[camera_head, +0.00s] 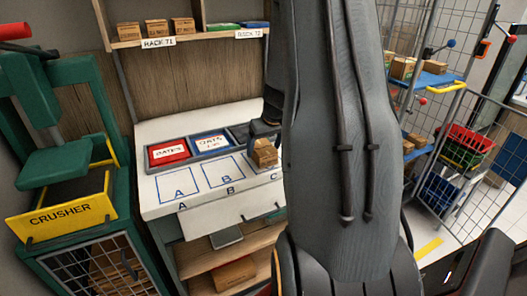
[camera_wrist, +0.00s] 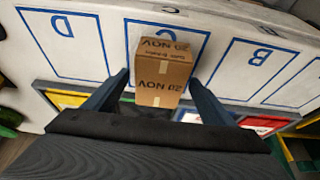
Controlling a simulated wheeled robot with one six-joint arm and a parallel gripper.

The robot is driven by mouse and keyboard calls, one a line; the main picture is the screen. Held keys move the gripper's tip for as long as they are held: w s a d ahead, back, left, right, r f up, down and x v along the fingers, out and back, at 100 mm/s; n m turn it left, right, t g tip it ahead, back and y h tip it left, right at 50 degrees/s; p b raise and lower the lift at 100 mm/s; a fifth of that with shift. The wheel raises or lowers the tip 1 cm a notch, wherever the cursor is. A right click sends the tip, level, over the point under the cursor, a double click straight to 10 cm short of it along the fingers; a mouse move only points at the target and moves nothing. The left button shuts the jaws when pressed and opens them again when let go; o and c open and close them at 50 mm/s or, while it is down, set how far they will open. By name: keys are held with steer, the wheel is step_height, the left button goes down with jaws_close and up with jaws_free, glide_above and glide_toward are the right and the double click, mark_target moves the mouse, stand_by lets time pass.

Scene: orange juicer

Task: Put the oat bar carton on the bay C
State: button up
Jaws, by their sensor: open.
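A brown carton (camera_head: 264,153) stands on the white counter at the third marked square. Its front text includes "NOV" in the wrist view (camera_wrist: 162,72); the product name is too small to read. Bay C (camera_wrist: 203,48) is the blue-outlined square around the carton, and its letter C shows beyond it. The carton appears to rest inside the outline, though it hides much of the square. My gripper (camera_wrist: 158,85) is open, with one finger on each side of the carton's near end. In the head view my arm hides most of the gripper and the right part of bay C.
Bays A (camera_head: 180,187) and B (camera_head: 226,176) are empty. Red (camera_head: 168,153) and blue (camera_head: 211,144) trays lie behind them. A shelf (camera_head: 190,38) with cartons is above, a crusher (camera_head: 62,207) at left, and a wire cage (camera_head: 470,140) at right.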

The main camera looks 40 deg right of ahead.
steer(key=b+v, duration=0.1)
steer(key=v, duration=0.8)
steer(key=shift+s+r+b, duration=0.15)
steer(key=shift+r+b, duration=0.05)
steer(key=shift+b, duration=0.2)
steer(key=s+a+f+n+g+y, duration=0.1)
steer(key=s+a+f, duration=0.1)
steer(key=a, duration=1.5)
steer(key=s+a+f+n+g, duration=0.1)
steer(key=s+a+f, duration=0.1)
steer(key=s+a, duration=0.8)
steer(key=a, duration=0.4)
steer(key=shift+s+a+f+n+g, duration=0.2)
steer(key=shift+s+f+n+g, duration=0.05)
steer(key=shift+s+n+g, duration=0.05)
steer(key=shift+f+b, duration=0.45)
steer(key=shift+f, duration=0.05)
steer(key=shift+c, duration=0.3)
